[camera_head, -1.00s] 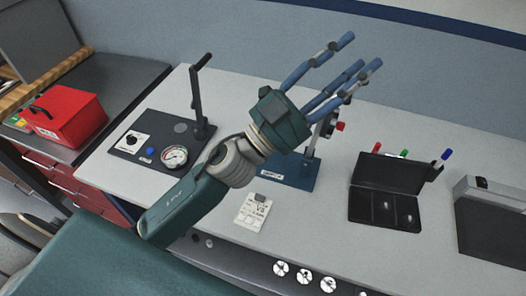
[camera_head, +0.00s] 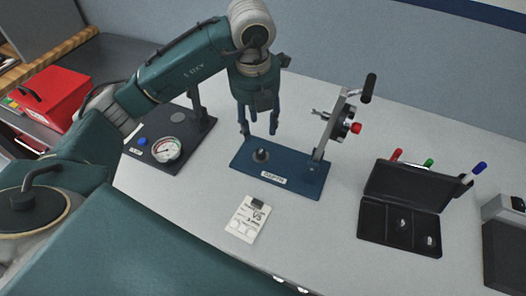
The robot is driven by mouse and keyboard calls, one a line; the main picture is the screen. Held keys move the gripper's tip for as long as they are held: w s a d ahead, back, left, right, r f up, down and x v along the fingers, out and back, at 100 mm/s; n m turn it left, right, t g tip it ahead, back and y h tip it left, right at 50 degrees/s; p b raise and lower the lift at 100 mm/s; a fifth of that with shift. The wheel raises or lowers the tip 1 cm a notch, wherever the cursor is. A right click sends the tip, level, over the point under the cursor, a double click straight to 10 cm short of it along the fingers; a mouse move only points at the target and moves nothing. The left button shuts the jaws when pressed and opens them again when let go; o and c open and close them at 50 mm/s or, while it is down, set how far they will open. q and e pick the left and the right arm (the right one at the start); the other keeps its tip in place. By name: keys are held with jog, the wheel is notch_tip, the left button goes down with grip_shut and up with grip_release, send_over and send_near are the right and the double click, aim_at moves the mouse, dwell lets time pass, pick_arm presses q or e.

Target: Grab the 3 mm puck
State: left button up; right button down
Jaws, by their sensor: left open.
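My left gripper (camera_head: 259,130) hangs fingers-down over the left part of the blue fixture base (camera_head: 238,160). Its fingers are spread, with nothing seen between them. A small dark round piece with a lighter top (camera_head: 261,155) sits on that base just below the fingertips; I cannot tell whether it is a puck or part of the fixture. The open black case (camera_head: 372,233) at the right holds two small shiny pieces, one (camera_head: 402,223) in the middle and one (camera_head: 430,240) to the right. No size marking is readable on them. My right gripper is not in view.
The fixture has an upright with a black handle (camera_head: 370,86) and a red knob (camera_head: 356,128). A gauge fixture (camera_head: 167,149) stands left, partly behind my arm. A white card (camera_head: 246,220) lies in front. Several coloured markers stand behind the case. The table between card and case is clear.

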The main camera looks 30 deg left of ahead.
pick_arm(q)
send_over(261, 151)
jog(key=f, duration=0.4)
jog(key=shift+s+a+f+p, duration=0.25)
jog(key=shift+s+p, duration=0.05)
jog(key=f, duration=0.1)
jog(key=f+p, duration=0.1)
jog(key=f, duration=0.1)
jog(key=f+p, duration=0.1)
jog(key=f, duration=0.1)
jog(key=shift+w+d+f, duration=0.15)
jog(key=shift+d+f, duration=0.05)
jog(key=shift+d, duration=0.05)
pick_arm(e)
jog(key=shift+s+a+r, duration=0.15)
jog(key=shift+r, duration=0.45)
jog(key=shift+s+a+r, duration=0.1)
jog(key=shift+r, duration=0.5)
pick_arm(q)
grip_shut()
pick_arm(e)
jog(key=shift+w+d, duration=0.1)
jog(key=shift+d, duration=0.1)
